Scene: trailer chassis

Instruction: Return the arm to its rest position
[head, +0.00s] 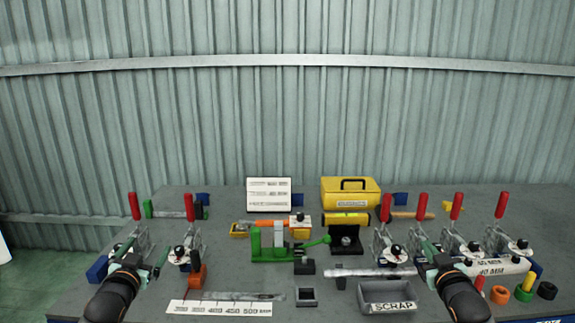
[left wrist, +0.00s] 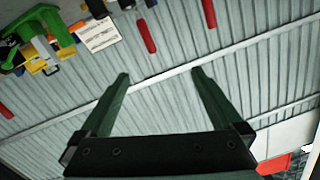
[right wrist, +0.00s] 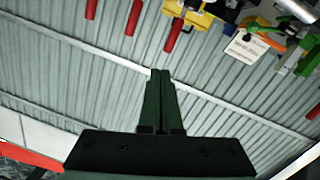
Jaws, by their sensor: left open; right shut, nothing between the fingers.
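My left gripper (head: 143,258) is over the left part of the bench, near the left toggle clamps. In the left wrist view its two green fingers (left wrist: 160,85) stand wide apart with nothing between them. My right gripper (head: 430,254) is over the right part of the bench, beside the right toggle clamps. In the right wrist view its fingers (right wrist: 160,85) are together and hold nothing. Both wrist cameras look toward the corrugated wall, tilted. My forearms come in from the bottom edge of the head view.
The grey bench (head: 225,270) holds red-handled clamps, a green and orange fixture (head: 272,242), a yellow case (head: 350,193) and a grey SCRAP bin (head: 388,296). A metal bar (head: 368,272) lies behind the bin. Space above the bench is clear.

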